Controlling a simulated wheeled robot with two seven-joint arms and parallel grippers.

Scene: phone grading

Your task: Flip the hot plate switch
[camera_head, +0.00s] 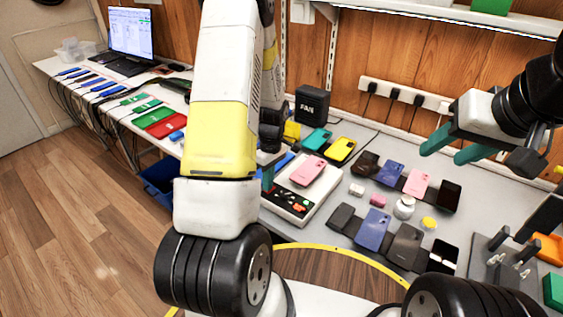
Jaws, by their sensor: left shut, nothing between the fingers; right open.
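The hot plate (326,188) is a white box on the grey table, with a pink phone (307,170) lying on its top. Its dark front panel (288,202) carries small red and green controls; which one is the switch is too small to tell. My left gripper (267,179) is shut and empty, pointing down at the plate's left edge. It is mostly hidden behind my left arm, and I cannot tell if it touches the plate. My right gripper (453,151) is open and empty, above the table at the right.
Several phones lie in rows right of the hot plate, with a small white jar (404,207) among them. A black FAN box (311,104) stands behind. A grey fixture (493,262) is at the lower right. A laptop (131,37) stands far left, a blue bin (160,180) below.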

